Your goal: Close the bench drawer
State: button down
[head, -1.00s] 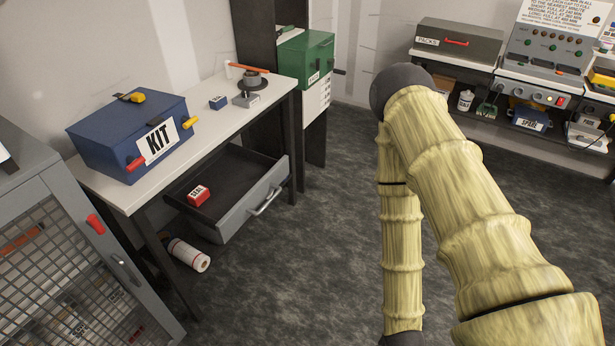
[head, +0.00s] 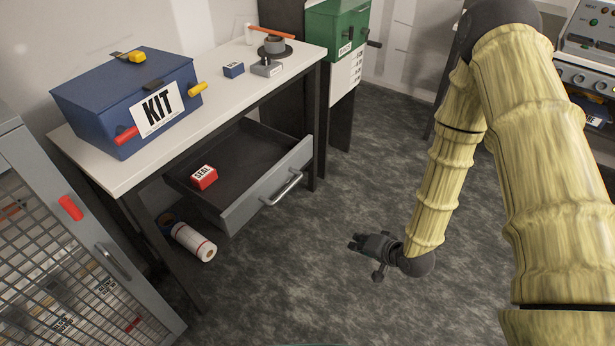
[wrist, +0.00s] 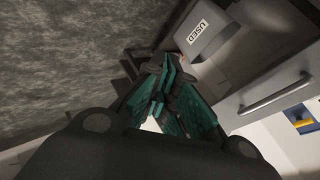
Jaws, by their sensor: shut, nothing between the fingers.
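The bench drawer (head: 268,189) is pulled open under the white bench top. It has a grey front with a metal bar handle (head: 282,188), and a red box marked SEAL (head: 204,177) lies inside it. My gripper (head: 355,243) is low over the floor, to the right of the drawer front and apart from it. In the wrist view its teal-padded fingers (wrist: 164,80) are shut and empty. A grey front with a bar handle (wrist: 275,93) shows at the right of the wrist view; I cannot tell if it is the drawer.
The white bench (head: 215,100) carries a blue KIT box (head: 125,103) and small items. A white roll (head: 194,242) lies on the floor below. A grey mesh cabinet (head: 85,240) stands at the left. The floor before the drawer is clear.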

jog(key=w+a+r+m+t+y+b, duration=0.1)
jog(key=w+r+t+y+b, duration=0.2)
jog(key=w, duration=0.5)
jog(key=m+y+b, duration=0.1)
jog(key=y+b, duration=0.5)
jog(key=b, duration=0.1)
send_near(300, 159)
jog(key=x, duration=0.6)
jog(key=shift+w+a, duration=0.1)
jog(key=shift+a, duration=0.25)
jog(key=shift+w+a, duration=0.15)
jog(key=shift+r, duration=0.1)
